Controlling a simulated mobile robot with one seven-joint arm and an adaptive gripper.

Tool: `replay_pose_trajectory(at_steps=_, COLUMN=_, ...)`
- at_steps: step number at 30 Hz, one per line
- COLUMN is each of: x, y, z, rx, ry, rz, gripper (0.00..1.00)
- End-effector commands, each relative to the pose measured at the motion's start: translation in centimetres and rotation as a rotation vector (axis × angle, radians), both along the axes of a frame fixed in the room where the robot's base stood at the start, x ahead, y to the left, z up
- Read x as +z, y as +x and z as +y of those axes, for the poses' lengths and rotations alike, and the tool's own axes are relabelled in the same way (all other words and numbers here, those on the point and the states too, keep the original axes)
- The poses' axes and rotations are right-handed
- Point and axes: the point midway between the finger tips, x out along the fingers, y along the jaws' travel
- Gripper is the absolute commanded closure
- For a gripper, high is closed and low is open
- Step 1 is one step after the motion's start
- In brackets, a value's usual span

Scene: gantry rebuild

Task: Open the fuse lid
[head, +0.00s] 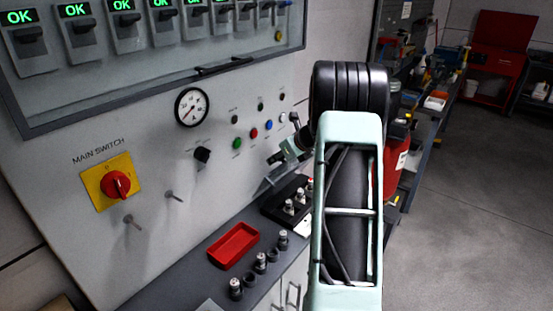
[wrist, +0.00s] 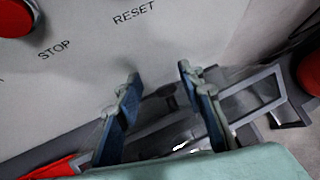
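A small clear lid with a grey frame (head: 283,178) stands tilted against the panel, behind a dark block (head: 272,208) that holds several fuses. My arm hides its right part. In the wrist view a grey frame (wrist: 250,98) runs behind and below my fingers, with a small dark tab between them; it seems to be this lid. My gripper (wrist: 159,72) is open, its two blue-padded fingers apart with nothing clearly held. In the head view my gripper (head: 275,158) is just above the lid, against the panel. Whether a finger touches the lid, I cannot tell.
A glazed cabinet door with a dark handle (head: 225,66) covers the breakers above. A yellow-and-red main switch (head: 116,185) and pegs stick out at left. Open floor lies right.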

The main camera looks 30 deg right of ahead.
Motion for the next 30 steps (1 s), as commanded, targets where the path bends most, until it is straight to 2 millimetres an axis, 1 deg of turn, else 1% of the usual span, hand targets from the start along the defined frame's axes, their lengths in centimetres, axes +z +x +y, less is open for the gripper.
replay_pose_trajectory(at_steps=1, x=0.8, y=-0.6, z=-0.2, rx=-0.002, ry=-0.002, rz=-0.002, gripper=0.64)
replay_pose_trajectory(at_steps=9, x=4.4, y=-4.4, z=-0.2, rx=-0.001, ry=0.000, rz=-0.002, gripper=0.64)
replay_pose_trajectory(at_steps=15, x=6.3, y=-6.5, z=-0.3, rx=0.001, ry=0.001, rz=-0.001, gripper=0.64)
replay_pose_trajectory(at_steps=21, x=7.0, y=-7.3, z=-0.3, rx=0.003, ry=0.003, rz=0.000, gripper=0.64)
replay_pose_trajectory(at_steps=28, x=7.1, y=-7.4, z=-0.3, rx=0.003, ry=0.003, rz=0.000, gripper=0.64)
replay_pose_trajectory(at_steps=29, x=7.1, y=-7.4, z=-0.3, rx=0.003, ry=0.003, rz=0.000, gripper=0.66)
replay_pose_trajectory(at_steps=30, x=7.0, y=-7.4, z=-0.3, rx=0.003, ry=0.003, rz=0.000, gripper=0.70)
